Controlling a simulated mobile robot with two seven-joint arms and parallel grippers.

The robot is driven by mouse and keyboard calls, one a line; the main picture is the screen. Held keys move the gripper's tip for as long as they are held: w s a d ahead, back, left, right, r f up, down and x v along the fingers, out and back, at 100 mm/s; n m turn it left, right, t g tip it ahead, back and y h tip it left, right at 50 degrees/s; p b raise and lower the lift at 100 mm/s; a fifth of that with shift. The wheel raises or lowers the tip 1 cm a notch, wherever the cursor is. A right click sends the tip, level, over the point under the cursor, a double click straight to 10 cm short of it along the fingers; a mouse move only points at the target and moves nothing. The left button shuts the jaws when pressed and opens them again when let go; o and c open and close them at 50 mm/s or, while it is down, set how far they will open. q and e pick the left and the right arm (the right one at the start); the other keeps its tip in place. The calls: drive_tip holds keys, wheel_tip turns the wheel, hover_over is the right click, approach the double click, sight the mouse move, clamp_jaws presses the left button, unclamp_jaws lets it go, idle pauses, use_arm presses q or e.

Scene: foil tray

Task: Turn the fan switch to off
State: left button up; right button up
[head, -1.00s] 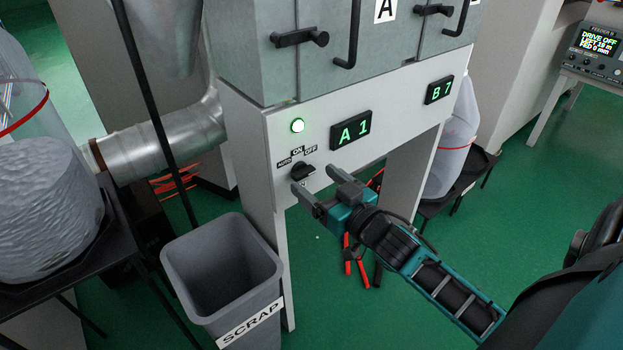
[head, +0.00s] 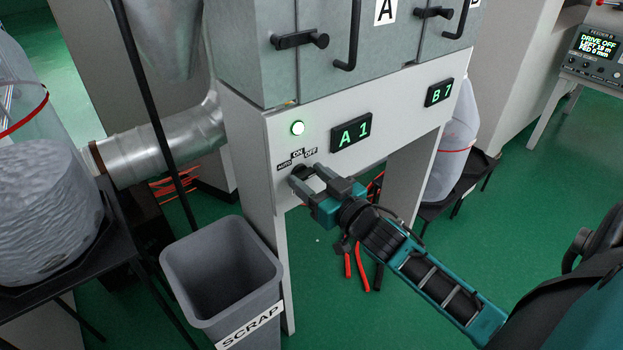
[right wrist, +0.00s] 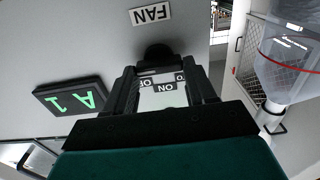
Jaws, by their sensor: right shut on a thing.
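The fan switch is a black rotary knob (head: 299,172) on the pale front panel, below a label with AUTO, ON and OFF (head: 298,158). My right gripper (head: 308,180) reaches it from the lower right and is shut on the knob. In the right wrist view the picture is upside down. There the dark knob (right wrist: 156,54) shows at the fingertips (right wrist: 160,72), near a FAN label (right wrist: 150,14). The fingers partly hide the knob, and I cannot tell which position it points to. A green lamp (head: 297,127) above it is lit. My left gripper is out of view.
A grey SCRAP bin (head: 221,270) stands below and left of the switch. Displays A 1 (head: 351,131) and B 7 (head: 439,91) are on the same panel. Cabinet handles (head: 300,40) are above. Red-handled tools (head: 360,268) show below my right arm.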

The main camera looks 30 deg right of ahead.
drive_tip(key=c, duration=0.3)
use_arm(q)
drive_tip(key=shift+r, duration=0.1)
use_arm(e)
drive_tip(key=shift+n+p, duration=0.9)
drive_tip(key=shift+n, duration=0.4)
drive_tip(key=shift+a+n+p, duration=0.15)
drive_tip(key=shift+n+p, duration=0.45)
drive_tip(key=shift+n, duration=0.6)
drive_tip(key=shift+n+p, duration=0.3)
drive_tip(key=shift+n, duration=0.8)
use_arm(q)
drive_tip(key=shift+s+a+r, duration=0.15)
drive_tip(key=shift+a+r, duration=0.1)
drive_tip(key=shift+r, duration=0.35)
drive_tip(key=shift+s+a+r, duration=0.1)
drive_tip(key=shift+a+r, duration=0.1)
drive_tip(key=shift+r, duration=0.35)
use_arm(e)
drive_tip(key=shift+f+n, duration=0.1)
drive_tip(key=shift+n, duration=0.8)
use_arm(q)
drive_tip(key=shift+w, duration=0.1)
